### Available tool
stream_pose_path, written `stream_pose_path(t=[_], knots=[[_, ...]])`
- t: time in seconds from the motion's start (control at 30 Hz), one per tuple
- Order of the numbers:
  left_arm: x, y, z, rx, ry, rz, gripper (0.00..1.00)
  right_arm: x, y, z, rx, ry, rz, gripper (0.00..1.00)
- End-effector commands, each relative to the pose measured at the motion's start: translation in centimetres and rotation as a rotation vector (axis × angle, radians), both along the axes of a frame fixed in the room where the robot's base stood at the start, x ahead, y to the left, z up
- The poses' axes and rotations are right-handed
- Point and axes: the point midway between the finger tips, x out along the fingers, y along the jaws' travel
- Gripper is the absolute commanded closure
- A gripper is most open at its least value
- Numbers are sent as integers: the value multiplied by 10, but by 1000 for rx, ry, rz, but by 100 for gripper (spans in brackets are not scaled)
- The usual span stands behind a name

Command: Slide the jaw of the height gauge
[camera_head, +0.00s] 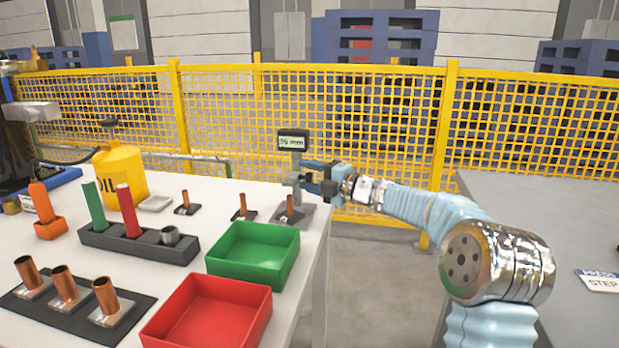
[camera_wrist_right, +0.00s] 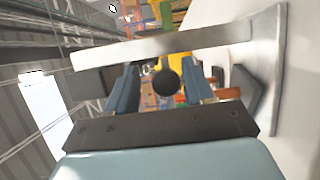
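The height gauge (camera_head: 292,142) stands at the table's back right corner, its display reading what looks like 96 mm. Its column (camera_wrist_right: 190,42) crosses the right wrist view, ending at the plate-like base (camera_wrist_right: 270,75). A dark round knob (camera_wrist_right: 166,82) shows in front of the column. My right gripper (camera_head: 312,178) is at the gauge's right side at jaw height. In the wrist view its two fingers (camera_wrist_right: 162,88) stand apart, one on each side of the knob, with gaps visible. A copper tube (camera_head: 289,205) stands at the gauge's foot. My left gripper is not in view.
A green tray (camera_head: 255,272) and a red tray (camera_head: 180,340) lie in front of the gauge. Several copper tubes on plates, a dark holder (camera_head: 140,247) with green and red cylinders, and a yellow oil can (camera_head: 122,180) stand to the left. A yellow fence (camera_head: 390,110) runs behind.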

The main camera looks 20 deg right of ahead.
Motion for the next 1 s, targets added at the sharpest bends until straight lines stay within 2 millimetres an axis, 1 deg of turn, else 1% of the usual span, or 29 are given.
stream_pose_path(t=[0.2,0.33,0.47,0.6,0.73,0.83,1.0], knots=[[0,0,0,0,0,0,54,-1,-1,-2,-1,3,0,47],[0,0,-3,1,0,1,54,-11,-7,-2,-2,3,-2,47],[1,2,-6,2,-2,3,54,-35,-22,-3,-2,3,-4,47],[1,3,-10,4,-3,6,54,-66,-40,-2,-1,2,-3,47],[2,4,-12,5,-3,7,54,-91,-54,-2,-1,2,-2,47],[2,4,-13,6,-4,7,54,-105,-62,-2,0,1,-2,47],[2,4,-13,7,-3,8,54,-118,-69,-2,-1,1,0,47]])
